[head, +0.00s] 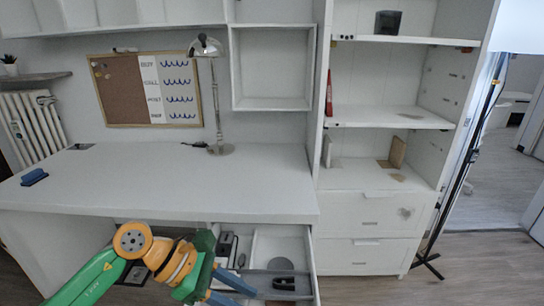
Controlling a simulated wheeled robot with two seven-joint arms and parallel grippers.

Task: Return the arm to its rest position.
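My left arm comes in from the lower left. My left gripper (246,298) is over the left front part of an open desk drawer (262,245). Its two blue fingers are spread apart, and I see nothing held between them. The fingertips are close to the bottom edge of the view. My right arm and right gripper are not in view.
The drawer holds dark items, including a black object (284,284). The white desk top (180,180) is mostly clear, with a lamp (220,148) at the back and a blue object (34,177) at left. A shelf unit (375,180) stands at right.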

